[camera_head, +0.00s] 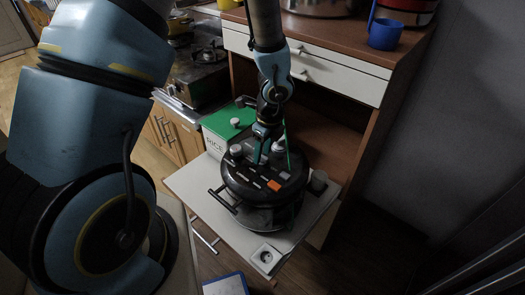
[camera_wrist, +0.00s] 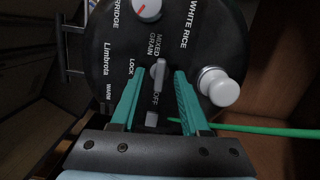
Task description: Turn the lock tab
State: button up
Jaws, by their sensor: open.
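The black round cooker (camera_head: 262,200) stands on a pale pull-out shelf, with its lid facing up. In the wrist view its lid (camera_wrist: 110,45) carries printed words, among them LOCK, OFF, WARM and MIXED GRAIN. A narrow grey tab (camera_wrist: 160,75) stands on the lid beside the word LOCK. My gripper (camera_wrist: 159,78) is open, with one teal fingertip on each side of the tab; I see a gap on both sides. In the head view my gripper (camera_head: 263,158) is low over the lid, and hides the tab there.
A silver knob (camera_wrist: 218,87) stands right of my fingers, and a white dial with a red mark (camera_wrist: 147,9) lies beyond. A green rod (camera_wrist: 260,131) runs off to the right. A green-and-white RICE box (camera_head: 226,123) stands behind the cooker; a socket (camera_head: 266,257) is at the shelf's front.

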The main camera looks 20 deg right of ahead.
jog(key=shift+r+p, duration=2.85)
jog(key=shift+r, duration=0.2)
notch_tip(320, 180, up, 11)
jog(key=s, duration=0.1)
jog(key=w+a+r+n, duration=0.1)
jog(key=a+r+n, duration=0.2)
jog(key=a+n, duration=0.9)
jog(key=w+a+r+n+h+b, duration=0.1)
jog(key=a+r+n, duration=0.2)
jog(key=a+n, duration=1)
jog(key=n, duration=0.3)
jog(key=shift+w+a+b, duration=0.15)
jog(key=shift+a+b, duration=0.1)
jog(key=shift+b, duration=0.05)
